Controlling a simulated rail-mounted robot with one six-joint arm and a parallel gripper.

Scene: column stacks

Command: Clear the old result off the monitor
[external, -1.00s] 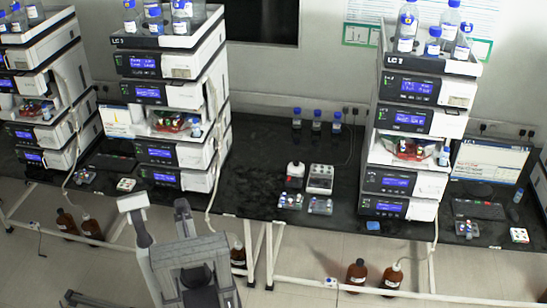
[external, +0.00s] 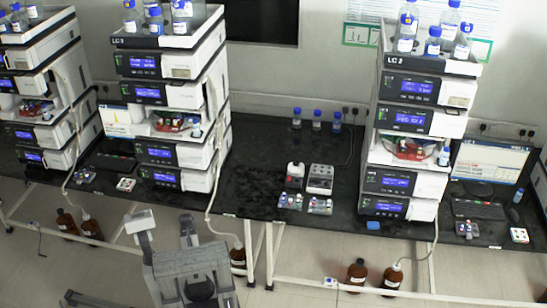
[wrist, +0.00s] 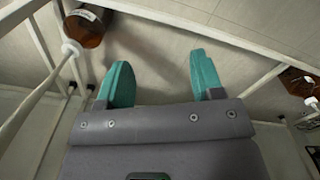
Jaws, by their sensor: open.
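A monitor (external: 490,160) with a lit window on its screen stands at the right end of the bench, beside the right instrument stack. A second lit monitor (external: 116,120) stands between the left and middle stacks, partly hidden. The writing on both is too small to read. A small white pad with coloured buttons (external: 519,235) lies before the right monitor, and a similar pad (external: 126,184) before the left one. My gripper (wrist: 160,60) shows two teal fingers spread apart with nothing between them, over the floor and away from both monitors. I cannot make out its fingers in the external view.
Keyboards (external: 478,209) lie before the monitors. The LC stacks (external: 405,150) carry bottles on top. Vial racks and small boxes (external: 320,178) sit mid-bench. Brown bottles (external: 357,274) stand on the floor by the white bench frame; one brown bottle (wrist: 85,28) is near my gripper's left finger.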

